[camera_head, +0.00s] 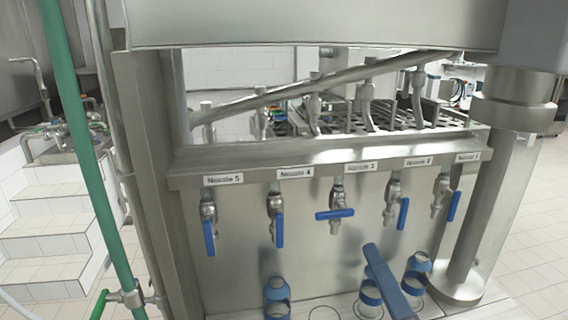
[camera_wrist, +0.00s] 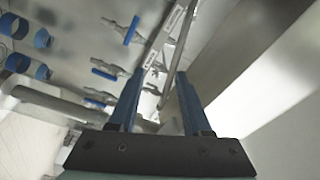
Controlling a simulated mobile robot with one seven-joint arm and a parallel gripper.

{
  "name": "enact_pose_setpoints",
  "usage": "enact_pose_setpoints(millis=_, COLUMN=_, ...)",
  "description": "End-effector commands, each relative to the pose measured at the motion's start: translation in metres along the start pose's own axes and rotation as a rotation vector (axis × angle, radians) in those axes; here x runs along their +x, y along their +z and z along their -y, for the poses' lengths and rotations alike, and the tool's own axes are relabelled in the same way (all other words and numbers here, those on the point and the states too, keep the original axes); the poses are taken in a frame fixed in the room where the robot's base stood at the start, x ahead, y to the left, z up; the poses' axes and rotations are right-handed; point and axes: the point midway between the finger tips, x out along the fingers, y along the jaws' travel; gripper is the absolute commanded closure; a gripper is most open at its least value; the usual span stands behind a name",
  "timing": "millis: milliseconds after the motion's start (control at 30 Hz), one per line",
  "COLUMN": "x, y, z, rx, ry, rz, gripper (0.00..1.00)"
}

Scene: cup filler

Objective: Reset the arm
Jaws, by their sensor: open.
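My gripper (camera_wrist: 160,74) shows in the wrist view with its two blue fingers apart and nothing between them. Beyond the fingers is the steel front of the filling machine with its taps. In the head view a blue bar (camera_head: 388,282) rises from the bottom edge in front of the machine. It looks like part of my gripper, and the rest is out of frame. The blue bar overlaps the cups' area in the picture. Contact cannot be told.
Five labelled nozzles line the machine; the nozzle 3 handle (camera_head: 334,214) is level, the others hang down. Cups with blue bands stand below: a left cup (camera_head: 277,292), a middle cup (camera_head: 369,297), a right cup (camera_head: 418,264). A steel post (camera_head: 490,215) stands right, a green pipe (camera_head: 85,150) left.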

Motion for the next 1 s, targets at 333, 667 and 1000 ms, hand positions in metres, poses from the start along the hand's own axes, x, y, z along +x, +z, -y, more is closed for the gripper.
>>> enact_pose_setpoints(millis=333, x=0.025, y=-0.001, z=0.188, rx=-0.816, ry=-0.249, rz=-0.376, gripper=0.51)
enact_pose_setpoints(millis=667, x=-0.018, y=0.001, z=0.29, rx=-1.146, ry=-0.321, rz=-0.723, gripper=0.51)
enact_pose_setpoints(millis=1000, x=-0.019, y=0.0, z=0.291, rx=-1.154, ry=-0.317, rz=-0.73, gripper=0.51)
